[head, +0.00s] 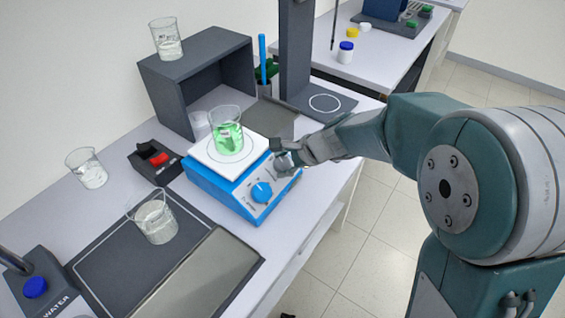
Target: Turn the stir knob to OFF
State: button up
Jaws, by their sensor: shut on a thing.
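A blue stirring hotplate (222,190) with a white top plate (205,160) stands on the bench. A beaker of green liquid (229,138) stands on the top plate. A blue knob (262,192) shows uncovered on the sloped front panel. My gripper (283,162) comes in from the right and is shut at the right end of this panel, on the other knob, taken as the stir knob. My fingers largely hide this knob, and its pointer and labels are too small to read.
A black box with a red switch (159,159) stands left of the hotplate. Beakers stand at the left (88,168) and on a dark mat in front (154,220). A grey open-fronted box (197,60) and a dark stand (295,50) are behind. Open floor lies to the right.

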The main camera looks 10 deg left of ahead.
jog(key=shift+f+n, duration=0.1)
jog(key=shift+n, duration=0.5)
jog(key=o, duration=1.1)
jog(key=shift+o, duration=0.2)
jog(key=w+v, duration=0.1)
jog(key=v, duration=1)
jog(key=shift+s+d+r, duration=0.25)
jog(key=shift+s+r, duration=0.1)
jog(key=shift+r, duration=0.05)
